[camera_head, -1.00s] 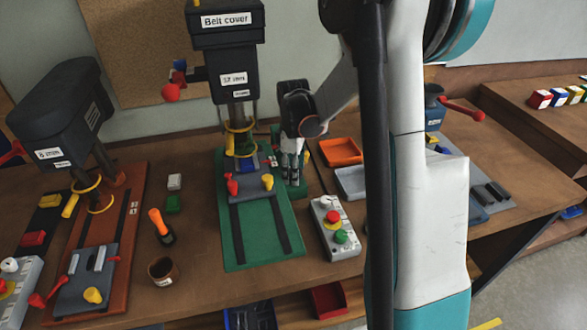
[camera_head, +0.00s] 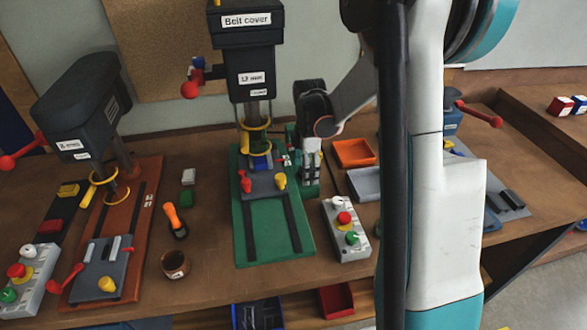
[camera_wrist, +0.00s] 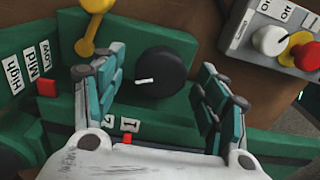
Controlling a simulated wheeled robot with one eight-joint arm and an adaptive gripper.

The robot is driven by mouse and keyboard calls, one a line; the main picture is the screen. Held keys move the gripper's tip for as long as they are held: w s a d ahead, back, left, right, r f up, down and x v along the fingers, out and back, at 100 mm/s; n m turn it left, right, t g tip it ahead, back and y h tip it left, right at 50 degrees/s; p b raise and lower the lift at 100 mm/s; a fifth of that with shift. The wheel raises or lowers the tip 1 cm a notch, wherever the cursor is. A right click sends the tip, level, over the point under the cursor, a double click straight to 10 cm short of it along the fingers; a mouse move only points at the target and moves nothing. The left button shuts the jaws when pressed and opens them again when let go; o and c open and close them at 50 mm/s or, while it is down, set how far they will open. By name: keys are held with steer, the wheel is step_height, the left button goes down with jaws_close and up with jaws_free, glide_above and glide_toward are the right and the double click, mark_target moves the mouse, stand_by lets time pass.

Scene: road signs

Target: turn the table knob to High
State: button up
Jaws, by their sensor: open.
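A round black knob (camera_wrist: 158,73) with a white mark sits on the green side of the press in the wrist view. White labels High (camera_wrist: 12,73), Mid and Low stand to its left, with a red block (camera_wrist: 46,88) beside them. My gripper (camera_wrist: 160,88) is open, with one finger on each side of the knob; I cannot tell whether either finger touches it. In the head view my gripper (camera_head: 311,180) points down at the right side of the green-based drill press (camera_head: 255,88), and the knob is hidden there.
A grey control box (camera_head: 346,230) with white, red and green knobs stands right of the green base (camera_head: 273,236). An orange tray (camera_head: 353,153) and a grey tray (camera_head: 364,184) lie behind it. A second press (camera_head: 76,108) stands at left. A yellow lever (camera_wrist: 88,45) is near the left finger.

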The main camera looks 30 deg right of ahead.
step_height(320, 180, up, 14)
steer(key=p, duration=0.3)
steer(key=s+a+r+m+t+b, duration=0.1)
steer(key=s+a+r+m+t, duration=0.1)
steer(key=s+a+m, duration=0.4)
steer(key=s+a+r+m+t+b, duration=0.1)
steer(key=s+a+r+m+t, duration=0.2)
steer(key=s, duration=0.9)
steer(key=shift+a+r+m+t, duration=0.35)
steer(key=shift+a+m, duration=1.15)
steer(key=shift+a, duration=0.95)
